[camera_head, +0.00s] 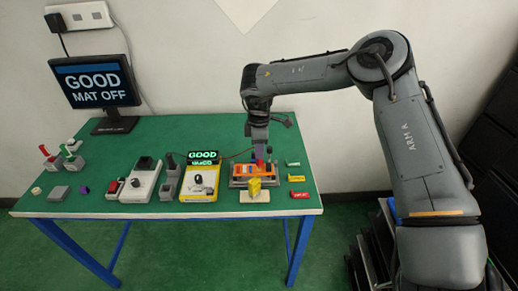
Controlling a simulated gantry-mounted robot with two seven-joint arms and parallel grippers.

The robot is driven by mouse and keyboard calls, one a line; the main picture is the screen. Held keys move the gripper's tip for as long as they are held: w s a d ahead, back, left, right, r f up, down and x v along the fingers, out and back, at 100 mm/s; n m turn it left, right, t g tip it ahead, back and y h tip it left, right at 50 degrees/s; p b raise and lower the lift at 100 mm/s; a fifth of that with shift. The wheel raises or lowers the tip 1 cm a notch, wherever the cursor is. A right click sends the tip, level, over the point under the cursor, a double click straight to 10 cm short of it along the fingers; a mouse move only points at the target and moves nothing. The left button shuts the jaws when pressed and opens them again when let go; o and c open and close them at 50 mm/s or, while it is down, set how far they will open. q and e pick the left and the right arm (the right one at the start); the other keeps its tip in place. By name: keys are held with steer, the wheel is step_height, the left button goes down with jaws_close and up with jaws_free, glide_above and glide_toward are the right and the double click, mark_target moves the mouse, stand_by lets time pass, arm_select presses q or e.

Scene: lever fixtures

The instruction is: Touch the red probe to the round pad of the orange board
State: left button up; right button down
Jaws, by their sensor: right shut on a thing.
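The orange board (240,171) lies in a grey fixture near the front right of the green table. My right gripper (258,153) comes down from above, over the right part of the board, and is shut on the red probe (258,161). Only a small bit of red shows under the fingers, and a thin red lead runs from there to the left. The round pad is too small to make out. I cannot tell whether the probe tip touches the board or is just above it. My left gripper is not in view.
A yellow meter (198,184) with a lit "GOOD" display (203,156) stands left of the board. A monitor (96,82) reads "GOOD MAT OFF".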

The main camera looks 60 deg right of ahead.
steer(key=shift+r+p, duration=2.1)
steer(key=shift+r, duration=1.2)
